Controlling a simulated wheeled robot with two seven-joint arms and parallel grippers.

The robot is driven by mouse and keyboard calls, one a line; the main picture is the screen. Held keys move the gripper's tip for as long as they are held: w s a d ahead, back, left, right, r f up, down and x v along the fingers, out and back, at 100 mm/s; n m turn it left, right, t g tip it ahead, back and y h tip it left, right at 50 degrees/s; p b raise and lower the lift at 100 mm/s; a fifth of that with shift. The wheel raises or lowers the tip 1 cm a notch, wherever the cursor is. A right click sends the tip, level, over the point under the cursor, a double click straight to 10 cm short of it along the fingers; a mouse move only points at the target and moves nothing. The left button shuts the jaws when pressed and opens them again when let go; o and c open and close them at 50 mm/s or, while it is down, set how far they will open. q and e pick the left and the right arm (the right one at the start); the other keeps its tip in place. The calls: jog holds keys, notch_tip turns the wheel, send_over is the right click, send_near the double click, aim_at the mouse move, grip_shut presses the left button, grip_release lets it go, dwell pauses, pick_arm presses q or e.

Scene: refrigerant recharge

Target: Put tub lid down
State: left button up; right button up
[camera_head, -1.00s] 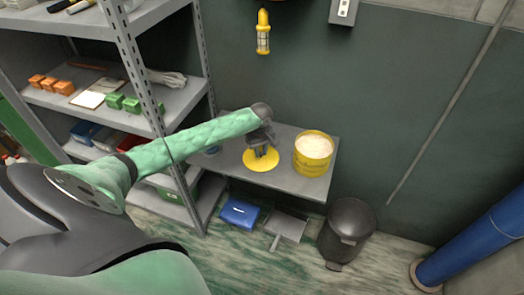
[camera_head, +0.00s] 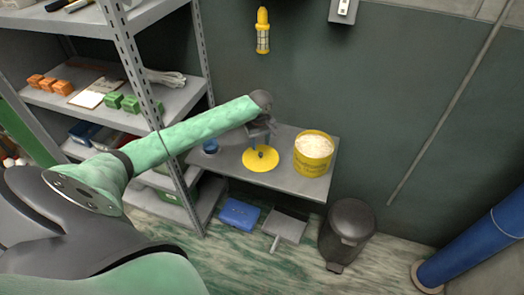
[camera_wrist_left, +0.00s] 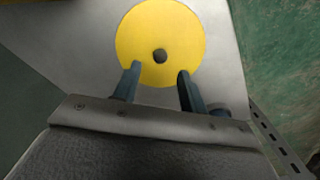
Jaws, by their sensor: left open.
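The yellow round tub lid (camera_head: 261,159) with a dark knob lies flat on the grey wall shelf, left of the tub. In the left wrist view the lid (camera_wrist_left: 160,42) and its knob show just beyond my fingertips. The yellow tub (camera_head: 313,156) stands uncovered, with pale contents at its top. My left gripper (camera_head: 262,138) is above the lid's far side; in the wrist view its fingers (camera_wrist_left: 158,75) are spread apart with nothing between them. My right gripper is not in view.
A blue round item (camera_head: 210,146) sits at the shelf's (camera_head: 288,183) left end, by the grey rack. A bin (camera_head: 347,232), a blue box (camera_head: 239,214) and a dustpan (camera_head: 287,227) are on the floor below. A yellow lamp (camera_head: 262,32) hangs on the wall.

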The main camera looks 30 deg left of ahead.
aim_at(261, 153)
pick_arm(q)
notch_tip(261, 153, up, 7)
jog(key=b, duration=0.1)
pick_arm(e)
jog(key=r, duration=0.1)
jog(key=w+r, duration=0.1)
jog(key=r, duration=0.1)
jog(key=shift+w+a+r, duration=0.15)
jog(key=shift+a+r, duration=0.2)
